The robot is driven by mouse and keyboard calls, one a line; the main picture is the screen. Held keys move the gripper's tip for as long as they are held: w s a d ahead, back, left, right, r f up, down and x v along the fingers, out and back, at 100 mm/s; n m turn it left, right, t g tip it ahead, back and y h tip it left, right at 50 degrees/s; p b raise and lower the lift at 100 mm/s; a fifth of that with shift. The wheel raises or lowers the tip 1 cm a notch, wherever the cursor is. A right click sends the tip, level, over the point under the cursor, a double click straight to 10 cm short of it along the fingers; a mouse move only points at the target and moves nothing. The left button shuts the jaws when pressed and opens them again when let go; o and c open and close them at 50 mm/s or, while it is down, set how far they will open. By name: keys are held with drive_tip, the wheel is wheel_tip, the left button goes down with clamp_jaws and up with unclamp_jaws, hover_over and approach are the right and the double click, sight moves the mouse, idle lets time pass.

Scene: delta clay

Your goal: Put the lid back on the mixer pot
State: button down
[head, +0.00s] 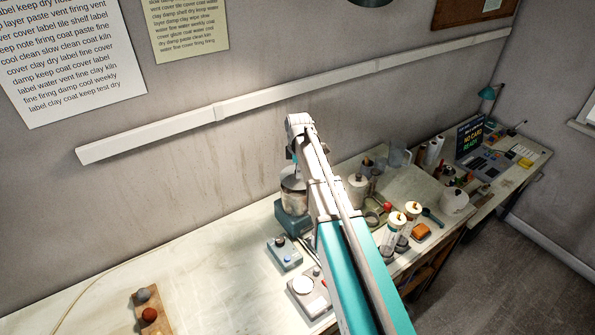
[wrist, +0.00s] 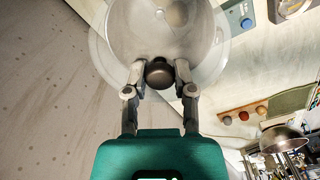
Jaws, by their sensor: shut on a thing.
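In the wrist view my gripper (wrist: 160,68) is shut on the dark round knob of the clear lid (wrist: 223,42). The lid's see-through disc spreads beyond the fingertips. The pale, round mixer pot (wrist: 185,22) shows through and below the lid, partly cut off by the top edge. I cannot tell whether the lid touches the pot's rim. In the head view the metal mixer pot (head: 292,190) stands on its teal base, just left of my arm. My fingers and the lid are not clear there, and the arm hides part of the pot.
A grey-blue control box (head: 284,254) and a scale (head: 309,291) stand on the bench in front of the pot. Jars, a red ball and bottles (head: 397,222) crowd the bench to the right. A wall rail (head: 300,92) runs behind. The bench at left is mostly clear.

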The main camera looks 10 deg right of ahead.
drive_tip(key=shift+f+b, duration=1.35)
drive_tip(key=shift+f, duration=0.25)
drive_tip(key=shift+f, duration=0.2)
idle(1.4)
idle(0.4)
drive_tip(key=shift+c, duration=1.8)
unclamp_jaws()
drive_tip(key=o, duration=0.4)
drive_tip(key=shift+c, duration=0.2)
drive_tip(key=shift+r, duration=0.15)
drive_tip(key=shift+r+p, duration=3.35)
drive_tip(key=shift+r, duration=0.05)
